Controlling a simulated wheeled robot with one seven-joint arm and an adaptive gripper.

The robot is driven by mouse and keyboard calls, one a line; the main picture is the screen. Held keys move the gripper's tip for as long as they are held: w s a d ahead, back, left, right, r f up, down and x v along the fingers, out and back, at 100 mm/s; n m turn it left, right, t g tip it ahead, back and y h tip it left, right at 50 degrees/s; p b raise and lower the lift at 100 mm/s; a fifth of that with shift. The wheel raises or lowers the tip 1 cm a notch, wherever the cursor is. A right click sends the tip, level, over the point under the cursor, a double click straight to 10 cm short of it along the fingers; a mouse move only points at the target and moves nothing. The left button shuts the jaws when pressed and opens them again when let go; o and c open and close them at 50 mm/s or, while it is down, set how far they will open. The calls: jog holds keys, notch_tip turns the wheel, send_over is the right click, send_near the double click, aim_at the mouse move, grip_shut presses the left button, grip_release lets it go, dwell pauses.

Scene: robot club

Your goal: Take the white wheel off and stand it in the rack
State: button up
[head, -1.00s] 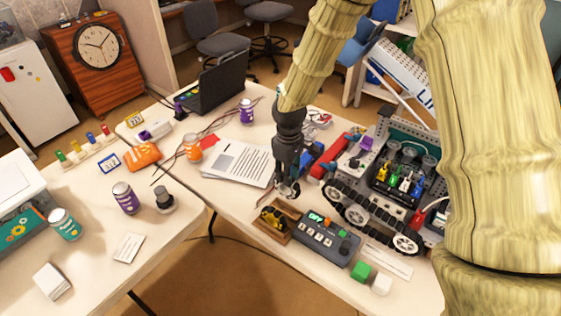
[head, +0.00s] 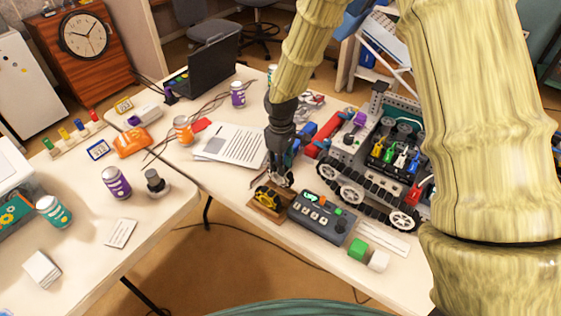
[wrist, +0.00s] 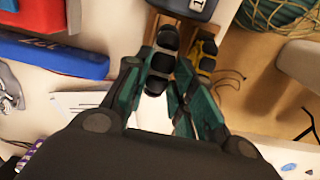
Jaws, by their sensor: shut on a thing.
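My gripper (head: 283,178) is shut on a wheel, above the table beside the rack. In the wrist view the wheel (wrist: 160,62) shows edge-on between the fingers, a dark tyre with a pale grey middle; its hub face is hidden. The small wooden rack (head: 257,209) lies just below and left of my gripper and holds yellow-hubbed wheels (head: 267,195). In the wrist view a yellow wheel (wrist: 207,54) shows close to the right of the held wheel. The tracked robot (head: 351,194) stands at right, with white wheels along its near track.
A grey control box (head: 318,219) stands right of the rack, close to my gripper. Green (head: 357,249) and white (head: 378,261) blocks lie near the table's front edge. Papers (head: 229,145) lie left of my gripper, and a red-and-blue tool (head: 325,132) lies behind it.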

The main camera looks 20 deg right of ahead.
jog(key=shift+s+f, duration=0.1)
jog(key=shift+f, duration=0.2)
jog(key=shift+w+f, duration=0.25)
jog(key=shift+w, duration=0.1)
jog(key=shift+s+r, duration=0.2)
jog(key=shift+w+f, duration=0.2)
jog(key=shift+s+r+p, duration=0.1)
jog(key=shift+s+p, duration=0.1)
jog(key=shift+p, duration=0.45)
dwell(0.5)
jog(key=shift+f, duration=1.6)
dwell(1.8)
jog(key=o, duration=1.1)
